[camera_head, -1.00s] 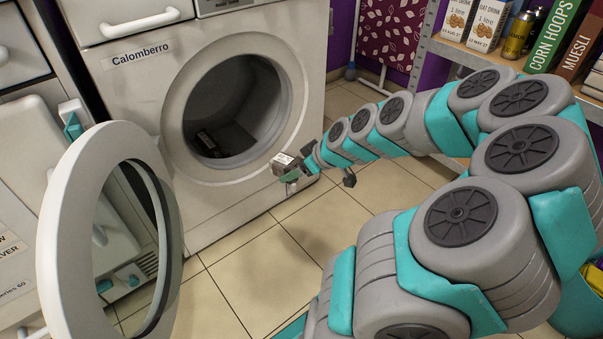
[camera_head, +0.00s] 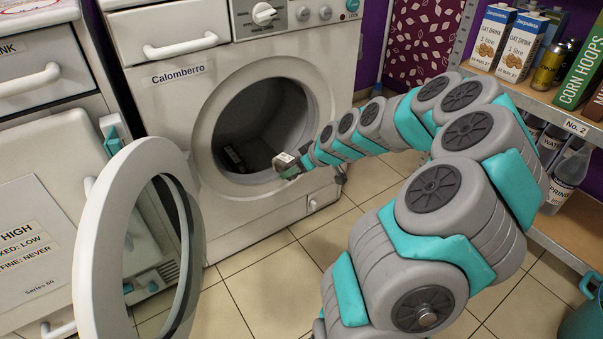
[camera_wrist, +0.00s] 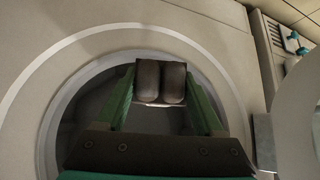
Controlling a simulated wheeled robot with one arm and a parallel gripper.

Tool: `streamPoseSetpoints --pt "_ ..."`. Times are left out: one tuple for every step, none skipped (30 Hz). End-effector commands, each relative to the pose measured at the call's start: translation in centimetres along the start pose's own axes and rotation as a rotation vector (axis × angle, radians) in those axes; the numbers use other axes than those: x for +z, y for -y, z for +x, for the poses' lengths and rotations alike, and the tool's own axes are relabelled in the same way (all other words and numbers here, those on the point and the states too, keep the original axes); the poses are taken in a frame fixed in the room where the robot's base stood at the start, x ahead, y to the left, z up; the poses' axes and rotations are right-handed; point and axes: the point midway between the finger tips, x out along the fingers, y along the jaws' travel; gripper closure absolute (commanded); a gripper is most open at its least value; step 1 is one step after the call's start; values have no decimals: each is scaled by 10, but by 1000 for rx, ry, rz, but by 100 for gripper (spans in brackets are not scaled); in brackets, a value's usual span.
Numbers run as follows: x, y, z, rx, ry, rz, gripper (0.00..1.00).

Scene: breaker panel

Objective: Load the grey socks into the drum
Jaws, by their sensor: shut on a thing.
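The washing machine (camera_head: 150,115), labelled Calomberro, has a round open drum (camera_head: 255,118). Its round door (camera_head: 95,235) stands swung open at the left. My gripper (camera_head: 290,167) is at the lower right of the drum opening in the head view; I cannot tell how deep it is. In the wrist view my gripper (camera_wrist: 160,92) is shut on the grey socks (camera_wrist: 160,82), a dark grey pair of rounded lumps between the green fingers. The round opening is behind them.
A dark shape (camera_head: 233,157) lies low inside the drum; I cannot tell what it is. A shelf unit (camera_head: 530,95) with cartons and bottles stands at the right. Another white appliance (camera_head: 45,200) stands at the left. The tiled floor (camera_head: 265,285) in front is clear.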

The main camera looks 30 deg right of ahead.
Motion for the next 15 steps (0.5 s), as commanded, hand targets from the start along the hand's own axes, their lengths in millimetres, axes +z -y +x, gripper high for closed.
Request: streamPoseSetpoints --pt "-5 -1 4 -2 1 -1 87" --pt "-7 -2 6 -1 1 -1 87" --pt "-10 -3 9 -1 1 -2 87" --pt "-12 -4 11 0 1 -2 87" --pt "-14 -6 13 1 1 -1 87" --pt "-17 -7 16 0 1 -2 87" --pt "-19 -8 18 -1 1 -1 87" --pt "-21 -9 20 -1 2 -1 87" --pt "-25 -10 23 -2 2 -2 87" --pt "-27 -11 25 -2 1 -2 87" --pt "-29 -12 27 -1 1 -1 87" --pt "-33 -14 30 1 0 -1 87" --pt "-35 -16 31 2 -2 -1 87" --pt "-38 -17 33 3 -2 -1 87" --pt "-41 -18 36 2 -2 -1 87"
